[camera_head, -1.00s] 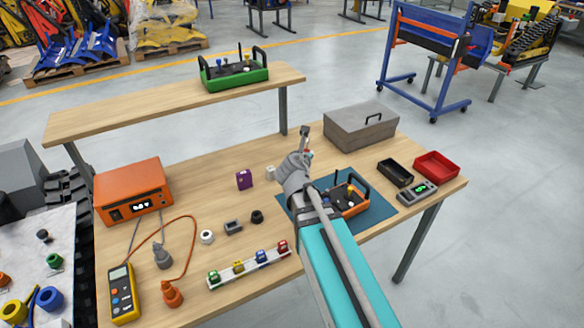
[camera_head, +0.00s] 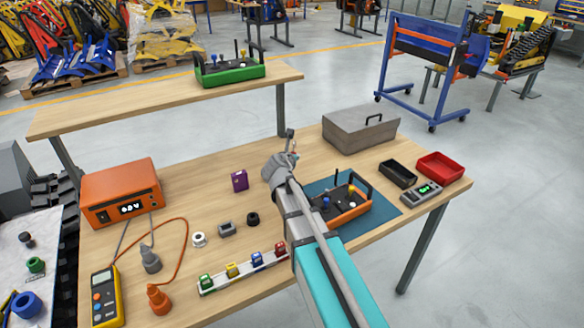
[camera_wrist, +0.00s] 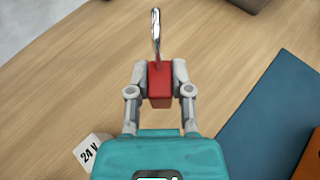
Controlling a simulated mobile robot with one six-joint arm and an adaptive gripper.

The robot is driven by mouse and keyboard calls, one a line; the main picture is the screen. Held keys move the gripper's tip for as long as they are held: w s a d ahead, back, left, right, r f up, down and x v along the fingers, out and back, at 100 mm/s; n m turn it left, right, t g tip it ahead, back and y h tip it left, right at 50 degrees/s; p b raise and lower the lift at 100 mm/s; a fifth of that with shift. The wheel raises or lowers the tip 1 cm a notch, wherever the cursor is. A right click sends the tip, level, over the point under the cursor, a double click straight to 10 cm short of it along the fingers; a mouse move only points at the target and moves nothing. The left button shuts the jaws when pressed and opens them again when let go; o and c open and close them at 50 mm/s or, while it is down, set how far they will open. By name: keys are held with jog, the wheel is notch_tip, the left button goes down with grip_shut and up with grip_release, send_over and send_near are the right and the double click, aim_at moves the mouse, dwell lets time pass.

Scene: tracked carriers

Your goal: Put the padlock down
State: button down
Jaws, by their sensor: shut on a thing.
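A red padlock body (camera_wrist: 160,85) with a shiny metal shackle sits between the fingers of my gripper (camera_wrist: 159,82) in the wrist view. The fingers are shut on its two sides and the shackle points away, toward the top of the picture. Bare wooden table lies behind it; I cannot tell whether the padlock touches the wood. In the head view my gripper (camera_head: 288,152) is over the workbench (camera_head: 200,205), left of the teal mat (camera_head: 385,210), and mostly hides the padlock.
A grey lidded box (camera_head: 360,132) stands behind on the right. An orange control box (camera_head: 348,212) sits on the mat. A purple block (camera_head: 239,181) and a rail with coloured pieces (camera_head: 243,273) are to the left. A white "24 V" block (camera_wrist: 92,150) is close to my gripper.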

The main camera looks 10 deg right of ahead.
jog(key=shift+w+a+f+b, duration=0.1)
jog(key=shift+w+f+b, duration=0.35)
jog(key=shift+f+b, duration=1.55)
jog(key=shift+b, duration=0.05)
jog(key=shift+f, duration=0.15)
jog(key=c, duration=0.5)
grip_release()
jog(key=shift+c, duration=0.2)
jog(key=shift+r, duration=0.25)
jog(key=p+v, duration=0.4)
jog(key=v, duration=0.8)
jog(key=shift+p, duration=0.35)
